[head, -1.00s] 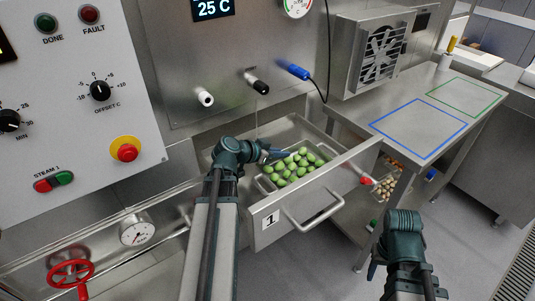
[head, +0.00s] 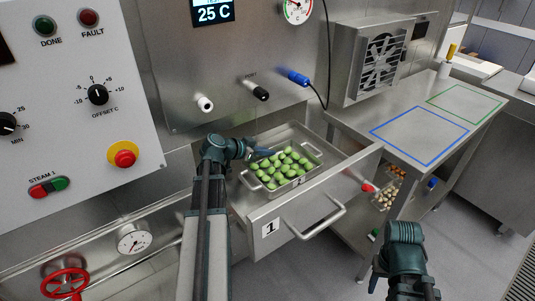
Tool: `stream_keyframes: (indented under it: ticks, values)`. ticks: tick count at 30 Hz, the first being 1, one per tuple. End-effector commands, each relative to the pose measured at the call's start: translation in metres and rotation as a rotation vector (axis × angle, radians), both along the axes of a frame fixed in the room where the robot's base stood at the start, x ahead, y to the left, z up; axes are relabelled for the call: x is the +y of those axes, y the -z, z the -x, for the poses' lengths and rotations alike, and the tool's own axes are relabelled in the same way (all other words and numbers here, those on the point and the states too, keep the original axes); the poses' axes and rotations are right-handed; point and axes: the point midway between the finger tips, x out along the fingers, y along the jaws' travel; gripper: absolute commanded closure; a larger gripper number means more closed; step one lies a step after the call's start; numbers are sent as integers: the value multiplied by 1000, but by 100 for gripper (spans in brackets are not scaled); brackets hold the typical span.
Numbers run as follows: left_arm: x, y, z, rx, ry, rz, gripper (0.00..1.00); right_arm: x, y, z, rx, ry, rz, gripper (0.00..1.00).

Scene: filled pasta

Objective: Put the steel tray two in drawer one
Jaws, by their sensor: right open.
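Steel tray two (head: 300,182), filled with green pasta pieces, is in the head view at drawer one. Its numbered front wall shows above the drawer's front rim, so it appears raised rather than resting on the drawer floor. Drawer one (head: 295,211), labelled 1, is pulled open. My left gripper (head: 264,154) is at the tray's back rim and appears shut on it; the fingertips are small and partly hidden. My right gripper (head: 374,280) is open and empty, low in front of the drawer, to its right.
A steel table (head: 480,120) with blue and green outlined areas stands at the right. Another tray of pale pieces (head: 388,194) is on a shelf below it. The control panel (head: 80,110) and a red valve wheel (head: 64,284) are at the left.

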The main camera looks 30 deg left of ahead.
Motion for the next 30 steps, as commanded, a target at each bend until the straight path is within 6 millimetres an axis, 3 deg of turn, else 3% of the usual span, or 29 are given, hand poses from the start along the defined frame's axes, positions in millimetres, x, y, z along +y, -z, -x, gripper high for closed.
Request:
stream_keyframes:
  ticks: [8,9,12,14,24,30]
  values:
    - [0,3,0,-1,-1,2,100,0,3,0,0,0,0,50]
    - [0,2,0,0,0,0,90,0,2,0,0,0,0,50]
    - [0,2,0,0,0,0,72,0,2,0,0,0,0,50]
    - [0,2,0,0,0,0,65,0,2,0,0,0,0,50]
    - [0,-4,0,0,0,0,65,0,-4,0,0,0,0,50]
    - [10,-21,27,-1,-4,1,65,0,-21,0,0,0,0,50]
